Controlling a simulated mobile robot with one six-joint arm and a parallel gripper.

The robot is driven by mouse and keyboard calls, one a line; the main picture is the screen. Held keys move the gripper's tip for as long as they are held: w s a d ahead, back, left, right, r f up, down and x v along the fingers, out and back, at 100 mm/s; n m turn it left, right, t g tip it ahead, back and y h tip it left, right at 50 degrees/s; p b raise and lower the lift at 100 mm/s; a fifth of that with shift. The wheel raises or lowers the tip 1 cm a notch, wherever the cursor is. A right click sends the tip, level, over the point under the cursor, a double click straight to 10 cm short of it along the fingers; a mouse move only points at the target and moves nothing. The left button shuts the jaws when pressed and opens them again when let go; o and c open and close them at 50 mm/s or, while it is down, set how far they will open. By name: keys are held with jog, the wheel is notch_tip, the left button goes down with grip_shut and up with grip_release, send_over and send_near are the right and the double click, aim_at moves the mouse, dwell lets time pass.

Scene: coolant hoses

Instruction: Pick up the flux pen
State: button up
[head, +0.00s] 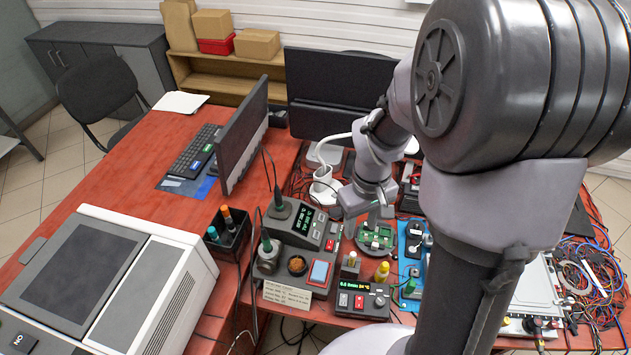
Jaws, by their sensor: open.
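My gripper (384,212) points down over the workbench, just above a green circuit board (377,236) in a round holder. It is small in the picture and partly hidden by my wrist; its jaws are open and I see nothing held between them. A black pen cup (231,244) stands to its left, beside the soldering station. An orange-topped pen (227,216) and a teal-topped pen (213,233) stick up from it. I cannot tell for certain which thing is the flux pen. My gripper is well apart from the cup.
The soldering station (312,228) and iron stands fill the bench between cup and gripper. A small meter box (361,300), a yellow-capped bottle (382,272) and a blue mat (409,232) are close by. A monitor (242,135) rises behind the cup. Tangled cables (590,270) lie at right.

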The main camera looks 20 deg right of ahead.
aim_at(353, 253)
notch_tip(353, 253, down, 12)
jog(key=b, duration=0.5)
jog(key=shift+a+f, duration=0.1)
jog(key=shift+a, duration=0.05)
jog(key=f+b, duration=0.2)
jog(key=f, duration=0.1)
jog(key=w+f+b, duration=0.1)
jog(key=f, duration=0.1)
jog(key=shift+f, duration=0.25)
jog(key=shift+s+r, duration=0.1)
jog(key=shift+r, duration=0.1)
jog(key=shift+c, duration=0.6)
grip_shut()
